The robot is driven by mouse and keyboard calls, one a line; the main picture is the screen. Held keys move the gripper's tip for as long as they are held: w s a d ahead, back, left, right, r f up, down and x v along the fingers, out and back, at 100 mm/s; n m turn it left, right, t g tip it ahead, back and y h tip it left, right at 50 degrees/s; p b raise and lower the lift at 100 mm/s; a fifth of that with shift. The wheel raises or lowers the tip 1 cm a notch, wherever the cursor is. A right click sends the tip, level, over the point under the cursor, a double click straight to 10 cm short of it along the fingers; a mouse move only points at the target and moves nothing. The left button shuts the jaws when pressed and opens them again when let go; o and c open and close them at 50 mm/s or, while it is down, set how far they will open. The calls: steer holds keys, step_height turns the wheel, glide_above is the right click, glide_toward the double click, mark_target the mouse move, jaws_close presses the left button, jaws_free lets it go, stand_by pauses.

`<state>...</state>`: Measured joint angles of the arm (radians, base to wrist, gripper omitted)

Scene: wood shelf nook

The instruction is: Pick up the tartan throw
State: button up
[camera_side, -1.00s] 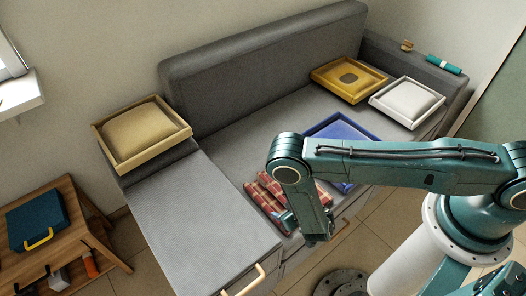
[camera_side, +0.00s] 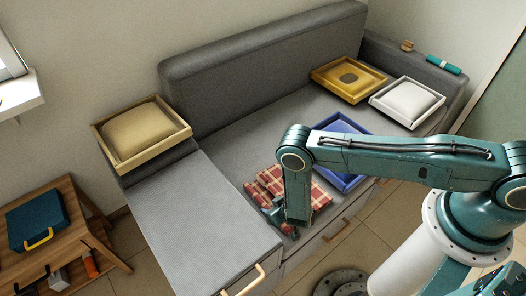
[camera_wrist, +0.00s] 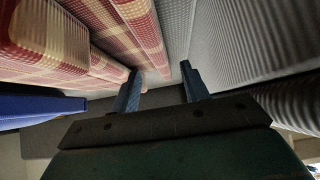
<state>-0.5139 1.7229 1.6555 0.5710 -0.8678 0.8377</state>
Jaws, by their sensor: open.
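The tartan throw (camera_side: 315,193), red and cream plaid in folds, lies on the grey seat near its front edge in the side view. My wrist link hides its middle. In the wrist view the throw (camera_wrist: 85,45) fills the upper left as thick folds. My gripper (camera_side: 280,217) is low at the throw's front left part in the side view. In the wrist view my gripper (camera_wrist: 161,92) has its two fingers apart, with a fold's end showing between and beyond the tips. Whether a finger touches the cloth I cannot tell.
A blue tray (camera_side: 355,181) is right behind the throw. A yellow tray (camera_side: 322,84) and a white tray (camera_side: 380,100) stand farther back. A tan cushion tray (camera_side: 184,131) is at left. The grey seat (camera_side: 190,215) left of the throw is clear.

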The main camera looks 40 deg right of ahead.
mark_target(266, 205)
steer(key=shift+x, duration=2.6)
jaws_close()
